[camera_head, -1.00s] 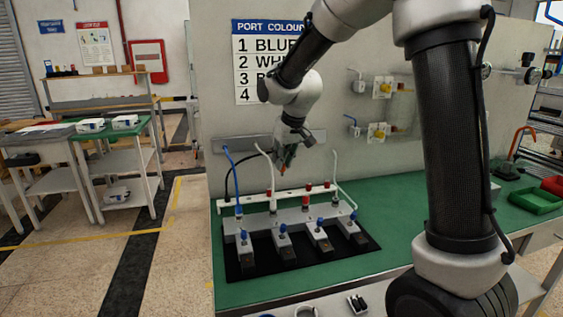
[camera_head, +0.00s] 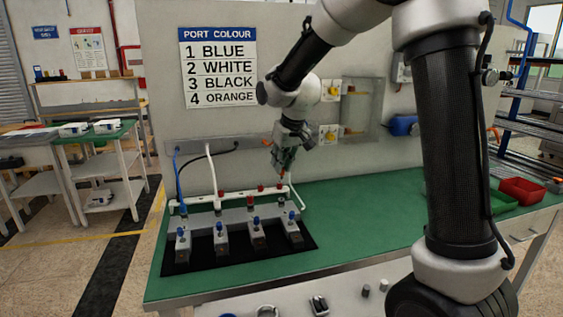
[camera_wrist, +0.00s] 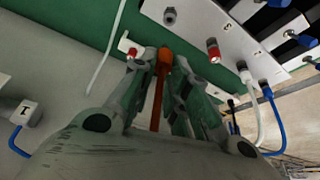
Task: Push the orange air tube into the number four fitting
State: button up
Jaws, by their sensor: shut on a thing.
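My gripper (camera_head: 284,160) is shut on the orange air tube (camera_wrist: 158,90), held between the fingers in the wrist view. The tube's tip is at the fingertips, above the right end of the manifold (camera_head: 240,216) in the head view. Whether the tip touches that fitting cannot be told. The sign (camera_head: 217,68) lists 4 as orange.
Blue (camera_head: 178,180) and white (camera_head: 211,165) tubes run down to the manifold's left part. A black tube (camera_head: 215,150) curves behind them. A white hose (camera_head: 298,198) bends at the right end.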

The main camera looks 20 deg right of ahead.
aim_at(283, 171)
jog(key=shift+f, duration=2.85)
jog(key=shift+f, duration=0.85)
jog(key=shift+f, duration=0.3)
jog(key=shift+f, duration=0.25)
jog(key=o, duration=0.9)
jog(key=shift+r, duration=0.15)
jog(key=v, duration=1.1)
jog(key=shift+s+r, duration=0.2)
jog(key=shift+r, duration=0.2)
